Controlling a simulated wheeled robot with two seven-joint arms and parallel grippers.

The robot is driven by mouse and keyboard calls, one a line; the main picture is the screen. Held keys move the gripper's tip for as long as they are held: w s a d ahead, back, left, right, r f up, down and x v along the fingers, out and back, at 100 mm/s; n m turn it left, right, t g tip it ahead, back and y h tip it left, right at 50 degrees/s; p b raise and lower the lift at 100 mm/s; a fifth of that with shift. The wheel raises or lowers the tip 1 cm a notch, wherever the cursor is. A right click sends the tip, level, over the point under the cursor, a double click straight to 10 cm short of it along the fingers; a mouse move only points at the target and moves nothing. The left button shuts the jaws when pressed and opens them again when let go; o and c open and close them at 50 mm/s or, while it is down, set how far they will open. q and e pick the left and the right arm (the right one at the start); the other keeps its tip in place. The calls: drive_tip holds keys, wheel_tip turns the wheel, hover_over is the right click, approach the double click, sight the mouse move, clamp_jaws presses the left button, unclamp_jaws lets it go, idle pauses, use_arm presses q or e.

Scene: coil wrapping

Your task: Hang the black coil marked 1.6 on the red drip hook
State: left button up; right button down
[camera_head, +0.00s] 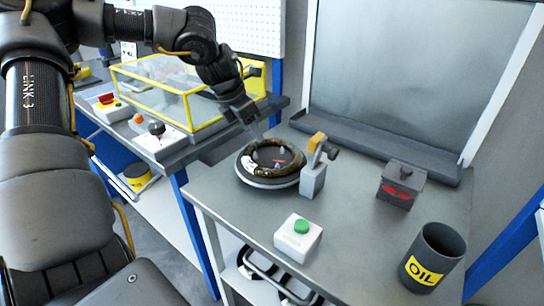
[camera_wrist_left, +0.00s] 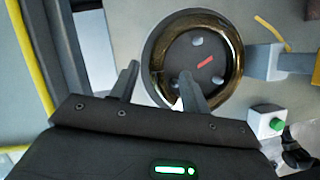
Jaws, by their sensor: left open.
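A dark, brownish glossy coil (camera_head: 291,155) lies flat on a round turntable (camera_head: 268,184), with a white tag on its left side; I cannot read a mark on it. In the left wrist view the coil (camera_wrist_left: 238,50) looks like a gold-brown ring around the turntable's dark centre, which has a red mark. My left gripper (camera_head: 254,130) is open and empty just above the coil's far left side. In the left wrist view its two fingers (camera_wrist_left: 158,88) stand apart, one overlapping the coil's lower rim. I cannot make out a red drip hook. My right gripper is not in view.
A grey post with an orange arm (camera_head: 312,178) stands right beside the turntable. A green-button box (camera_head: 297,237), a dark box with red marking (camera_head: 400,187) and an OIL can (camera_head: 432,258) stand on the table. A yellow-framed clear case (camera_head: 180,95) is at the left.

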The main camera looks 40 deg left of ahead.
use_arm(q)
drive_tip(key=x, duration=0.4)
drive_tip(key=shift+w+a+f, duration=0.1)
drive_tip(key=shift+a+f, duration=0.1)
drive_tip(key=shift+c, duration=0.4)
drive_tip(key=shift+r, duration=0.1)
clamp_jaws()
